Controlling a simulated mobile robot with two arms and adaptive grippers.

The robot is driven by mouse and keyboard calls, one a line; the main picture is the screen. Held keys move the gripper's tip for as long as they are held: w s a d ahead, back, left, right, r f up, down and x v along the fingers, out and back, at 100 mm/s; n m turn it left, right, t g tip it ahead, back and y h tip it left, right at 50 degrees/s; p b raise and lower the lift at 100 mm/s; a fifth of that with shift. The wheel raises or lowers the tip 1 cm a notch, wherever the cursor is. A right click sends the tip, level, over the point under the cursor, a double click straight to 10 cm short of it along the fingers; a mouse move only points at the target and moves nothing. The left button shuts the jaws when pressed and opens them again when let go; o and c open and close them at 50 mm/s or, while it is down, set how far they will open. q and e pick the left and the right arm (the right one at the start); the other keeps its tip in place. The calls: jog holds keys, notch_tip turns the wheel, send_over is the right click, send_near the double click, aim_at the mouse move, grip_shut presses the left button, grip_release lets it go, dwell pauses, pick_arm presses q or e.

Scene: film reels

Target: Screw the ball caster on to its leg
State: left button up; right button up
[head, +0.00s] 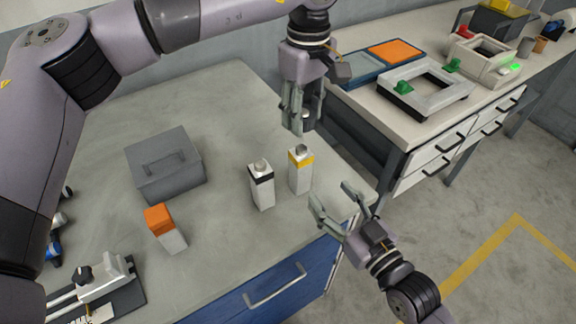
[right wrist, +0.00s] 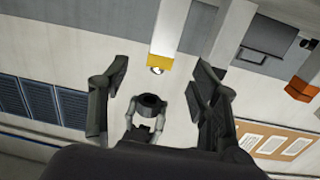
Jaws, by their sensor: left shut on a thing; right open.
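A white leg with a yellow band (head: 301,174) stands upright on the grey table, a silvery rounded tip on top. In the right wrist view this leg (right wrist: 160,36) appears upside down. A similar white leg with a black band (head: 262,190) stands to its left. My left gripper (head: 305,120) points down above the yellow-banded leg, shut on a small dark round piece, likely the ball caster (right wrist: 150,104). The piece is apart from the leg's tip; the fingers partly hide it in the head view. My right gripper (head: 333,206) is open and empty, right of the yellow-banded leg.
A grey box with a handle (head: 165,165) and an orange-topped white block (head: 166,228) stand at the left. A dark fixture (head: 98,287) lies at the front left. A second bench with trays (head: 424,88) stands at the right. The table's right edge is close to the legs.

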aim_at(306, 165)
jog(key=x, duration=0.8)
jog(key=r+x, duration=0.1)
jog(key=x, duration=0.3)
jog(key=shift+s+a+r, duration=0.1)
jog(key=shift+s+a, duration=0.1)
jog(key=shift+a, duration=0.05)
grip_shut()
dwell(0.8)
